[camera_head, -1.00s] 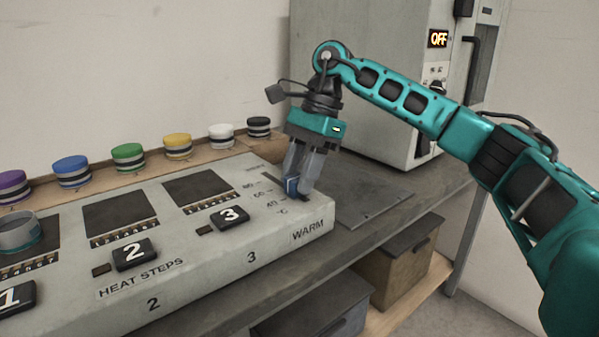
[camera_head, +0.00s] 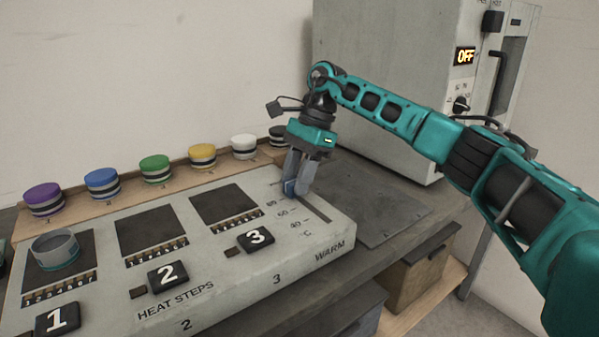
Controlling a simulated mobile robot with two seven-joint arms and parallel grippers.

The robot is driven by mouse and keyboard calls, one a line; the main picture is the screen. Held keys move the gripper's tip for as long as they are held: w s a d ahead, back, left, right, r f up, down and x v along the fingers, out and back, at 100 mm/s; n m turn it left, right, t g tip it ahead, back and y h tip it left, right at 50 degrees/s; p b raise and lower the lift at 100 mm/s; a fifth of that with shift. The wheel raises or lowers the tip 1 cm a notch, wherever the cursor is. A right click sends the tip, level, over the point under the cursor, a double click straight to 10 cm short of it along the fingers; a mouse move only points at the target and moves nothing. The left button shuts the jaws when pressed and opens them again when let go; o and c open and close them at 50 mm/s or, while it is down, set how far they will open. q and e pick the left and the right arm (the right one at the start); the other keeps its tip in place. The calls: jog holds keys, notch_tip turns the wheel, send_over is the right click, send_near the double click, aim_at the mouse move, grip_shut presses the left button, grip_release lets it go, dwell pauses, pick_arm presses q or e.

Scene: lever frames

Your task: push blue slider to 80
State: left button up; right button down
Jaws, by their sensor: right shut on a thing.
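The blue slider (camera_head: 290,188) sits in a slot at the right end of the grey control panel (camera_head: 240,282). Beside the slot is a scale with 80, 60 and 40 and a °C mark, above the word WARM. The slider is at the far end of the slot, about level with the 80 mark or a little past it; the fingers partly hide it, so I cannot tell exactly. The slot (camera_head: 314,209) is bare on the near side. My right gripper (camera_head: 299,188) points down and is shut on the slider. My left gripper is not in view.
Buttons 1, 2 (camera_head: 168,273) and 3 (camera_head: 256,240) stand along the panel. A grey ring-shaped cup (camera_head: 55,250) sits on the left square. Several coloured round caps line the back shelf. A grey cabinet (camera_head: 385,85) reading OFF stands behind my right arm.

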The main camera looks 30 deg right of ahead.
jog(key=shift+w+r, duration=0.15)
jog(key=c, duration=1.1)
grip_release()
jog(key=o, duration=0.3)
jog(key=shift+o, duration=0.2)
jog(key=p+v, duration=0.3)
jog(key=v, duration=0.9)
jog(key=shift+d+r, duration=0.2)
jog(key=shift+r, duration=0.1)
